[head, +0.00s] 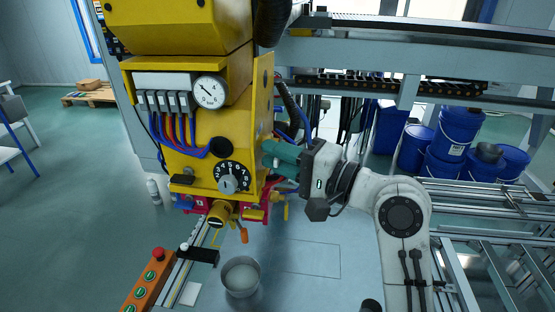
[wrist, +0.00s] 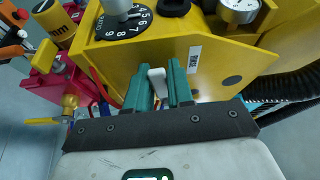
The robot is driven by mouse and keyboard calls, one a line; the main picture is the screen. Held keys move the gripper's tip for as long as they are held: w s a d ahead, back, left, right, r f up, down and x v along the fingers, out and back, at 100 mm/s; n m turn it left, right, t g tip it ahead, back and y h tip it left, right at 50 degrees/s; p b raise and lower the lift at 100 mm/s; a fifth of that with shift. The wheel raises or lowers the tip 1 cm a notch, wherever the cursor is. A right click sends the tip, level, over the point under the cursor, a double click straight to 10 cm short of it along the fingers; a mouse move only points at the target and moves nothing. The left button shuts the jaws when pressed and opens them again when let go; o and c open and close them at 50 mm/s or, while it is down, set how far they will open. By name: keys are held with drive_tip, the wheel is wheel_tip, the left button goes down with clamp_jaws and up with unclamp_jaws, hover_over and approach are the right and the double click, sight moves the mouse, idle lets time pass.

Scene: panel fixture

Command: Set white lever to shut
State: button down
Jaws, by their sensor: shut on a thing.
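The white lever (wrist: 157,82) shows in the wrist view, on the side of the yellow panel housing (wrist: 130,60). My gripper (wrist: 165,84) has its two green fingers on either side of the lever, shut on it. A small white label (wrist: 195,58) is on the housing beside the fingers; its text is too small to read. In the head view my gripper (head: 270,153) reaches from the right to the side of the yellow housing (head: 208,125), and the fingers hide the lever there. I cannot tell which setting the lever is at.
The housing also carries a numbered black dial (head: 230,178), a round gauge (head: 210,92) and coloured cables (head: 180,130). A grey bowl (head: 241,278) and an orange button box (head: 148,278) are below it. Blue drums (head: 458,127) stand at the right.

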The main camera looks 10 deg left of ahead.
drive_tip(key=f+n+b, duration=0.1)
drive_tip(key=n+b, duration=0.1)
drive_tip(key=b, duration=0.1)
drive_tip(key=f+n+y+b, duration=0.1)
drive_tip(key=b, duration=0.3)
drive_tip(key=shift+w+f+n, duration=0.2)
drive_tip(key=shift+f+n, duration=0.05)
drive_tip(key=shift+n, duration=0.15)
drive_tip(key=w+n+g+y+b, duration=0.1)
drive_tip(key=n+b, duration=0.3)
drive_tip(key=b, duration=0.3)
drive_tip(key=w+f+n+g+y+b, duration=0.1)
drive_tip(key=n+y+b, duration=0.1)
drive_tip(key=n+b, duration=0.3)
drive_tip(key=w+f+n+g+y+b, duration=0.1)
drive_tip(key=n+b, duration=0.3)
drive_tip(key=b, duration=0.5)
drive_tip(key=shift+f+g+y, duration=0.15)
drive_tip(key=shift+g+y, duration=0.15)
drive_tip(key=shift+g, duration=0.3)
drive_tip(key=shift+w+r+n+g+b, duration=0.1)
drive_tip(key=shift+w+n+g+b, duration=0.2)
drive_tip(key=shift+n+g+b, duration=0.7)
drive_tip(key=shift+w+r+n+g+b, duration=0.1)
drive_tip(key=shift+w+n+g+b, duration=0.15)
drive_tip(key=shift+n+b, duration=0.85)
drive_tip(key=shift+n+p, duration=0.4)
drive_tip(key=shift+n, duration=0.1)
